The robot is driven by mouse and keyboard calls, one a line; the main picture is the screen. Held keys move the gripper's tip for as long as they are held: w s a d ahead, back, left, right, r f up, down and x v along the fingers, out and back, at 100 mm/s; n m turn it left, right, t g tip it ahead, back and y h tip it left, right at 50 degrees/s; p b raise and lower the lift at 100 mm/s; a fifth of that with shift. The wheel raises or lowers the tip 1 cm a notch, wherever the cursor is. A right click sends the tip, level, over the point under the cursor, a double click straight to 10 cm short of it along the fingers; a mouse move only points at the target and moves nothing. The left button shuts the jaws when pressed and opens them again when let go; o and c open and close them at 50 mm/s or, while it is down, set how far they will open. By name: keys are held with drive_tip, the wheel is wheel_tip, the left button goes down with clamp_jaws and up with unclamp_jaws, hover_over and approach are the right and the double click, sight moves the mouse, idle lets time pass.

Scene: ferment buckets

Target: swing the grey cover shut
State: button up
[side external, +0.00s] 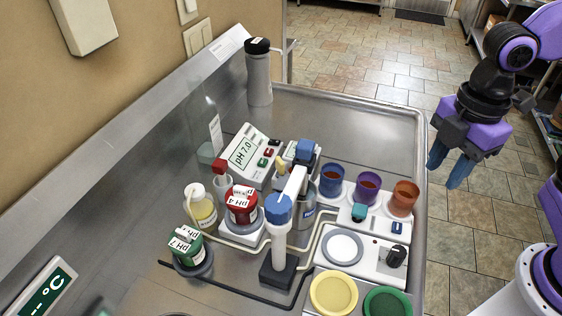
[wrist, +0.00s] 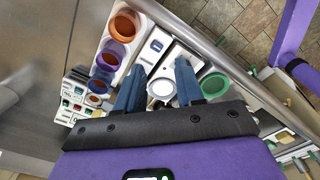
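I cannot pick out the grey cover with certainty in either view. A grey cylinder with a black top (side external: 259,75) stands at the back of the steel bench, and a faint see-through panel stands near the wall; I cannot tell whether either is the cover. My gripper (side external: 448,165) is in the air off the right edge of the bench in the side external view. Its two blue fingers are apart with nothing held between them. In the wrist view the gripper (wrist: 160,85) is open above the white round plate (wrist: 162,89), which lies well below the fingers.
Blue (side external: 332,180), purple (side external: 368,187) and orange (side external: 405,197) cups stand in a white rack. A stirrer with the white plate, a pH meter (side external: 246,152), a probe arm (side external: 283,235) and bottles crowd the bench. Yellow (side external: 333,293) and green (side external: 388,303) round pieces lie in front. The bench's back right is clear.

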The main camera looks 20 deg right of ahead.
drive_tip(key=w+a+r+n, duration=0.4)
drive_tip(key=w+a+n, duration=0.4)
drive_tip(key=w+a, duration=0.35)
drive_tip(key=n, duration=1)
approach(280, 160)
wheel_tip(280, 160, down, 10)
drive_tip(key=shift+f, duration=0.1)
clamp_jaws()
